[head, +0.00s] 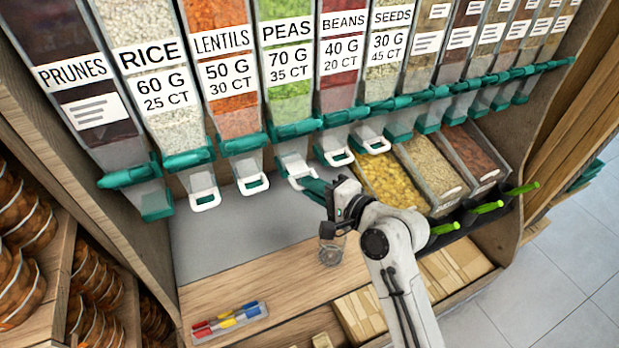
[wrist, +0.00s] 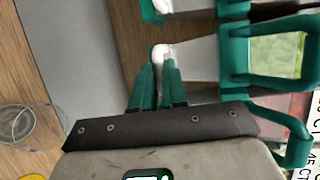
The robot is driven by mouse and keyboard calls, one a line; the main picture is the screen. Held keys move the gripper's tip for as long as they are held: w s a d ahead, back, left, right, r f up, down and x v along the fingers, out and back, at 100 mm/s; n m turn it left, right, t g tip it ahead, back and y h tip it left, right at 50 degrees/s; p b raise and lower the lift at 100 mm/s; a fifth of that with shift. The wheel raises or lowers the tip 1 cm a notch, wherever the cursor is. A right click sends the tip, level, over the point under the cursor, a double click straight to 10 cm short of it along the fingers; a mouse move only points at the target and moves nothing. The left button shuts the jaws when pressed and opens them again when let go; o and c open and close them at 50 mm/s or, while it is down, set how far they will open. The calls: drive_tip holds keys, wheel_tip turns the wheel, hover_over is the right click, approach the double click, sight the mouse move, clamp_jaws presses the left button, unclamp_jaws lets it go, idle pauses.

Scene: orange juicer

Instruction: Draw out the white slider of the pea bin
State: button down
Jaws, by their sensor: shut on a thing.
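The pea bin (head: 287,60) is a clear bin with green peas and a "PEAS" label. Its white slider (head: 296,170) sticks out below the teal frame, with its looped end toward the front. My gripper (head: 308,185) is at the looped end, its teal fingers closed there. In the wrist view the fingers (wrist: 160,62) sit on both sides of the white slider (wrist: 159,51). They hide part of the loop.
Neighbouring white sliders of the lentil bin (head: 252,183) and bean bin (head: 339,157) are close on either side. A clear glass jar (head: 331,252) stands on the wooden counter below. A tray of coloured markers (head: 229,321) lies front left.

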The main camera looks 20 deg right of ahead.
drive_tip(key=c, duration=1.5)
unclamp_jaws()
drive_tip(key=shift+s+f, duration=0.25)
drive_tip(key=shift+s, duration=0.1)
drive_tip(key=o, duration=0.3)
drive_tip(key=shift+r, duration=0.15)
drive_tip(key=b+v, duration=0.1)
drive_tip(key=v, duration=0.9)
drive_tip(key=shift+s+d+r+b, duration=0.1)
drive_tip(key=shift+s+d+b, duration=0.05)
drive_tip(key=shift+s+b, duration=0.2)
drive_tip(key=s+d+f+n+g+h, duration=0.1)
drive_tip(key=s+f+n+g+h, duration=0.1)
drive_tip(key=s+f+n+g, duration=0.2)
drive_tip(key=s+d+f+n+g+h, duration=0.1)
drive_tip(key=s+f+n+g+h, duration=0.1)
drive_tip(key=s+f+n+g, duration=0.3)
drive_tip(key=s+d+f+n+g+h, duration=0.1)
drive_tip(key=s+f+n+g, duration=0.3)
drive_tip(key=s+f, duration=0.6)
drive_tip(key=shift+s+f+n+h, duration=0.15)
drive_tip(key=shift+s+n+h, duration=0.15)
drive_tip(key=shift+s, duration=0.95)
drive_tip(key=shift+s+f+n+h, duration=0.2)
drive_tip(key=shift+s+h, duration=0.1)
drive_tip(key=shift+s, duration=0.95)
